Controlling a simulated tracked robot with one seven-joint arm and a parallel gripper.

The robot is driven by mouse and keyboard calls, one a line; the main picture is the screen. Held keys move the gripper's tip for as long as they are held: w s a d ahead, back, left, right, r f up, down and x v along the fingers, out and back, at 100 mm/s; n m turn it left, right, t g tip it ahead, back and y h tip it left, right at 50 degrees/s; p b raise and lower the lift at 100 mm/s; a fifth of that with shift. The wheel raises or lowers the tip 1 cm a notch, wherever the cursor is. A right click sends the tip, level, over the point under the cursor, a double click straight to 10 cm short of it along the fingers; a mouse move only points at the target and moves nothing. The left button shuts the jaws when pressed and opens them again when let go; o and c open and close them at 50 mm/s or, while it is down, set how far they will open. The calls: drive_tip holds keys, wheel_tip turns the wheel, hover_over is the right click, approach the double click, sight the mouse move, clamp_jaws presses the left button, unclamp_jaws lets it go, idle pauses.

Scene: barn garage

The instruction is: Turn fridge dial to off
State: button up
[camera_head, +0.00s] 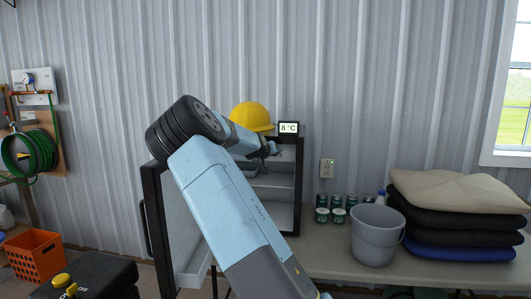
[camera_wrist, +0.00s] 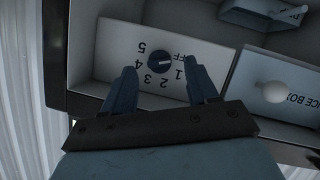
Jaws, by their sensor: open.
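The small fridge (camera_head: 299,185) stands on the table with its door (camera_head: 162,225) swung open to the left. In the wrist view, the dark round dial (camera_wrist: 165,60) sits on a white panel with upside-down marks 1 to 5 and OFF. A pale line on the dial lies roughly sideways; I cannot tell exactly which mark it points to. My gripper (camera_wrist: 162,75) is open, one finger on each side of the dial's lower area in the picture. Contact with the dial cannot be told. In the head view, my gripper (camera_head: 270,150) is in the fridge's upper part.
An ice box (camera_wrist: 275,90) with a pale round knob is right of the dial panel. A yellow hard hat (camera_head: 252,116) and an 8 °C display (camera_head: 289,128) are on the fridge top. Several cans (camera_head: 337,214), a grey bucket (camera_head: 375,238) and stacked cushions (camera_head: 455,215) stand to the right.

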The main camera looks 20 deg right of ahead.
drive_tip(key=v, duration=1.1)
drive_tip(key=shift+s+f, duration=0.1)
drive_tip(key=s+f+m+g+y, duration=0.25)
drive_tip(key=s+f+y, duration=0.25)
drive_tip(key=s+f, duration=0.55)
drive_tip(key=s+a+r+n+y, duration=0.1)
drive_tip(key=s+a, duration=0.5)
drive_tip(key=s, duration=0.7)
drive_tip(key=s+a+r+n+g+y, duration=0.1)
drive_tip(key=s+a+r, duration=0.4)
drive_tip(key=s, duration=0.8)
drive_tip(key=s+a+r+n+g+y, duration=0.1)
drive_tip(key=s+a+r+n+y, duration=0.1)
drive_tip(key=s+a, duration=0.5)
drive_tip(key=s+r+n, duration=0.1)
drive_tip(key=s+n, duration=0.1)
drive_tip(key=s, duration=0.4)
drive_tip(key=shift+s+r, duration=0.25)
